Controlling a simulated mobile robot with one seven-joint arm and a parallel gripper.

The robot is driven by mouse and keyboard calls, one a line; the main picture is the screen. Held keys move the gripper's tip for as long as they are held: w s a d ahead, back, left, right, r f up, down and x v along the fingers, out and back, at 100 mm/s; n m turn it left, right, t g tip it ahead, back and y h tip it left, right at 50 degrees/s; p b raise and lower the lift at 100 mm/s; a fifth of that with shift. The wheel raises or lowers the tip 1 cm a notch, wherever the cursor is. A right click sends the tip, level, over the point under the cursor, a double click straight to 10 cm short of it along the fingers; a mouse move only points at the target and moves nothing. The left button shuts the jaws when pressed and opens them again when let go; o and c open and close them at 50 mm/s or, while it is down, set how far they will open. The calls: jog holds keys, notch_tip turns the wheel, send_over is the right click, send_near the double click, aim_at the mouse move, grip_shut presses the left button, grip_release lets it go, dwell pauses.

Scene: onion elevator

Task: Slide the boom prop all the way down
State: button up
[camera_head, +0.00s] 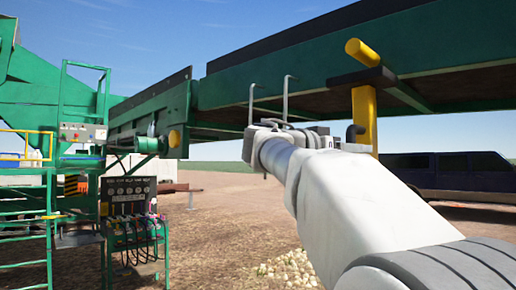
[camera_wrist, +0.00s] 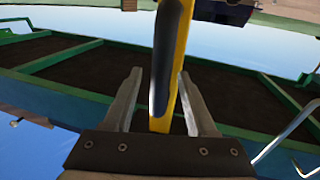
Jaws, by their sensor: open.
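The boom prop is a yellow upright post (camera_head: 364,108) under the green boom (camera_head: 300,62) in the head view, with a yellow crosspiece (camera_head: 362,52) at its top. Its lower part is hidden behind my arm. In the wrist view the yellow prop (camera_wrist: 180,50) with a dark strip along it runs between the two fingers. My gripper (camera_wrist: 160,72) is open around the prop, with a gap visible on the left side. Contact on the right finger cannot be told. In the head view my gripper lies close to the post, its fingers hard to make out.
A green frame with ladder (camera_head: 50,200) and a control panel of levers and hoses (camera_head: 130,205) stand at left. A dark vehicle (camera_head: 450,175) is at right. The dirt ground between is mostly open.

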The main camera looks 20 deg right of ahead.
grip_shut()
dwell(0.3)
dwell(1.2)
